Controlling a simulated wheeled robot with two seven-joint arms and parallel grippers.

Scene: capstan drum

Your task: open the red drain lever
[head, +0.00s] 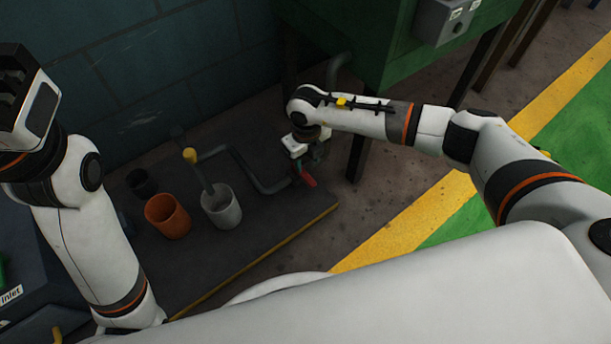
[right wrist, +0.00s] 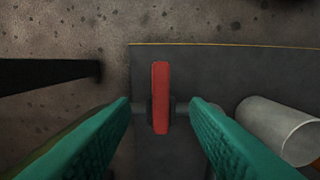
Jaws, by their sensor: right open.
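The red drain lever (head: 308,178) shows low beside my right gripper in the head view, at the end of a dark pipe. In the right wrist view the red lever (right wrist: 160,97) stands between the two green fingers of my right gripper (right wrist: 158,110), with a gap on each side. My right gripper (head: 303,168) is open, points down and is mostly hidden by its own wrist in the head view. My left gripper (head: 18,90) is raised at the far left edge, away from the lever; its fingertips do not show clearly.
An orange cup (head: 167,216), a grey cup (head: 222,208) and a black cup (head: 141,183) stand on the dark platform (head: 255,225). A bent pipe (head: 247,172) runs towards the lever. A green tank (head: 370,45) on dark legs (head: 357,155) stands close behind my right wrist.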

